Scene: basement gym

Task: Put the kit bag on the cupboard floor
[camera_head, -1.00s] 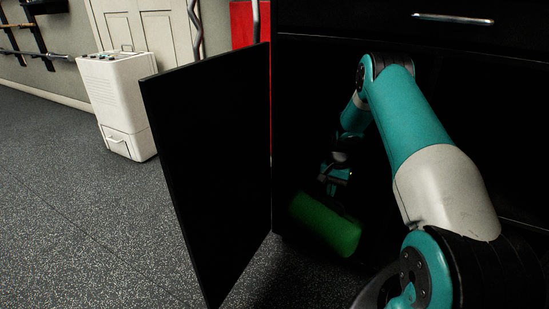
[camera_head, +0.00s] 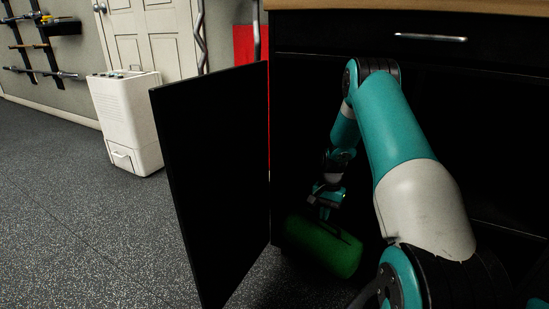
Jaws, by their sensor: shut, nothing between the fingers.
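The kit bag is a green cylinder (camera_head: 335,252) lying on its side low inside the dark cupboard (camera_head: 420,130), partly in shadow. The cupboard's black door (camera_head: 215,185) stands open at the left. My arm reaches into the opening from the right. My gripper (camera_head: 318,217) is just above the bag's upper left part, small and dark in the shade. Its fingers are shut with nothing between them. I cannot tell whether the fingertips touch the bag. The cupboard floor under the bag is too dark to make out.
A drawer with a silver handle (camera_head: 430,37) is above the opening. The open door's edge bounds the space on the left. A white dehumidifier-like unit (camera_head: 128,122) stands by a white door (camera_head: 150,45). The speckled floor (camera_head: 80,220) at left is clear.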

